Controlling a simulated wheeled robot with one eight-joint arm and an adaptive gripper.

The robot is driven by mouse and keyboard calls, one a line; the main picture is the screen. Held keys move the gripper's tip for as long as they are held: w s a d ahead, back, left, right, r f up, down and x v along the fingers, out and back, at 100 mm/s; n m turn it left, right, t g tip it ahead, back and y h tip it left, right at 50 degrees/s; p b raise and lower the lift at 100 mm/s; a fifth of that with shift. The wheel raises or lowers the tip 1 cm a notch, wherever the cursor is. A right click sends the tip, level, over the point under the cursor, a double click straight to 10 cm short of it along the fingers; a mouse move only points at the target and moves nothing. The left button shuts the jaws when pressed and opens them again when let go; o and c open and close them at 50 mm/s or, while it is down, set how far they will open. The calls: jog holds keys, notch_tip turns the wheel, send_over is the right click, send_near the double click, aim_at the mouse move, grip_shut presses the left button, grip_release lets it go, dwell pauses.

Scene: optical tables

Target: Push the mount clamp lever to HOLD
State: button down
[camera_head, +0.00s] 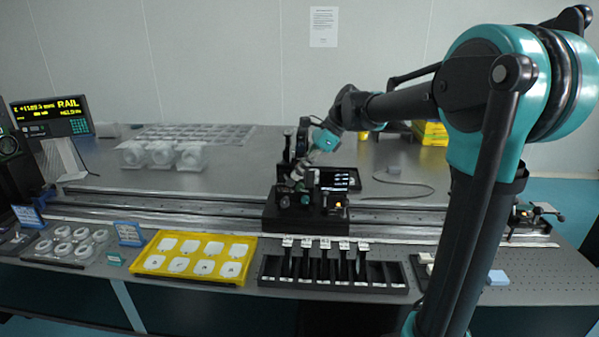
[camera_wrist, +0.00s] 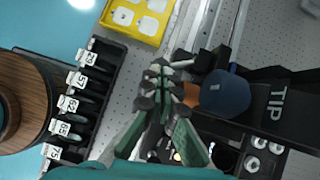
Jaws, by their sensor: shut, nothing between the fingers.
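The black mount (camera_head: 285,222) sits on a carriage on the long rail in the head view, with small knobs and an orange-lit spot on it. My gripper (camera_head: 297,177) is lowered just over it and hides part of it. In the wrist view my gripper (camera_wrist: 160,70) has its fingers shut together with nothing between them. Its tips are close to dark mount parts, beside a dark blue round knob (camera_wrist: 225,95) and an orange part (camera_wrist: 192,96). I cannot make out the clamp lever or its HOLD marking, nor tell whether the tips touch anything.
In front of the rail are a yellow tray (camera_head: 241,245) of white pieces and a black slotted rack (camera_head: 325,283) with numbered tags. A display reading RAIL (camera_head: 52,116) stands at left. A dark tray (camera_head: 340,179) and a cable lie behind the mount. A wooden cylinder (camera_wrist: 22,100) shows in the wrist view.

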aim_at(287, 182)
jog(key=shift+s+a+m+t, duration=0.4)
jog(key=shift+m+t, duration=0.1)
jog(key=shift+m, duration=0.4)
jog(key=shift+s+a+m+t, duration=0.2)
jog(key=shift+m+t, duration=0.1)
jog(key=shift+m, duration=0.1)
jog(key=a+m+t, duration=0.1)
jog(key=m, duration=0.1)
jog(key=s+a+m+t+h, duration=0.1)
jog(key=a+m, duration=0.1)
jog(key=m, duration=0.1)
jog(key=shift+a+t, duration=0.25)
jog(key=shift+t, duration=0.15)
jog(key=shift+w+d, duration=0.55)
jog(key=shift+r, duration=0.1)
